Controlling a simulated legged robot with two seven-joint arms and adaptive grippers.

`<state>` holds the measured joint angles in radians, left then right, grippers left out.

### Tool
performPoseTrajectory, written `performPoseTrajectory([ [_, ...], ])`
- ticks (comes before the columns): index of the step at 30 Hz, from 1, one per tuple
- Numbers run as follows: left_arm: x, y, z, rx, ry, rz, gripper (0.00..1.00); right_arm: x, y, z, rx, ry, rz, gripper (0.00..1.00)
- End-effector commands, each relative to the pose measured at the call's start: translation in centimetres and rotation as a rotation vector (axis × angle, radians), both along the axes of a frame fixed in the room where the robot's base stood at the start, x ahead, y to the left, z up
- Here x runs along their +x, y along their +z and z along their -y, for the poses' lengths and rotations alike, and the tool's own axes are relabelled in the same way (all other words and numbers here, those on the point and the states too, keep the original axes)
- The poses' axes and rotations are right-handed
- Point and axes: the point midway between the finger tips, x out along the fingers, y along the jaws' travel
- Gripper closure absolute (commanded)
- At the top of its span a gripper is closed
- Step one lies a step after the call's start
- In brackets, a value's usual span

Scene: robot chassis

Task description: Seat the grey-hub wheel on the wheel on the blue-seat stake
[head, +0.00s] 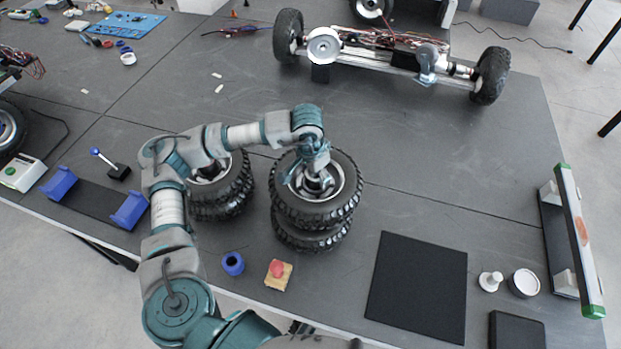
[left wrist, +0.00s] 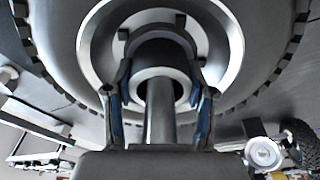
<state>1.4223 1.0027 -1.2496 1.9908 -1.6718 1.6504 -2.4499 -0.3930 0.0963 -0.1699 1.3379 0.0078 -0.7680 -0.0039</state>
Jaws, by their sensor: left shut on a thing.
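The grey-hub wheel (head: 346,208), a black knobbly tyre on a grey rim, is in my left gripper (head: 313,184). In the left wrist view my gripper's two fingers (left wrist: 160,100) straddle the wheel's central hub (left wrist: 158,57), with a grey shaft between them. The held wheel is right above another black wheel (head: 312,240), nearly in line with it. I cannot tell whether the two tyres touch. The stake and any blue seat under this lower wheel are hidden. My right gripper is not in view.
Another stack of wheels (head: 222,208) stands just left, partly behind my left arm. Blue cradle blocks (head: 128,210), a blue cup (head: 232,263) and a red button (head: 278,268) are near the front edge. A wheeled chassis (head: 400,62) is at the back.

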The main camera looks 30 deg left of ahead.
Motion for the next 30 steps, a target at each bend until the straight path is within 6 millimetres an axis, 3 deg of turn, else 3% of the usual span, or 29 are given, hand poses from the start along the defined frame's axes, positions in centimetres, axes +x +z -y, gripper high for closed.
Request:
performPoseTrajectory([
  [1,-2.6,-7.0,0.0,0.050,-0.023,-0.139,1.00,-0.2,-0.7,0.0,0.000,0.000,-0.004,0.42],
  [6,-2.5,-7.0,0.0,0.050,-0.023,-0.139,1.00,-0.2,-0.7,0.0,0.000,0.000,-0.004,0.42],
  [7,-2.5,-7.0,0.0,0.050,-0.022,-0.139,0.43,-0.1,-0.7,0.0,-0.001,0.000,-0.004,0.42],
  [10,-2.5,-7.0,0.0,0.049,-0.023,-0.139,0.18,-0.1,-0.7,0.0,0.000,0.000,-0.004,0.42],
  [22,-2.6,-6.8,0.1,0.051,-0.021,-0.143,0.17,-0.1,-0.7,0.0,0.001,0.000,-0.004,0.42],
  [26,-2.7,-5.0,0.1,0.043,-0.021,-0.126,0.17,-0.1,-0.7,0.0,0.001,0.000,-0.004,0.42],
  [30,-3.2,-1.5,0.1,0.032,-0.022,-0.097,0.17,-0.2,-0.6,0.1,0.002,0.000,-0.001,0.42],
])
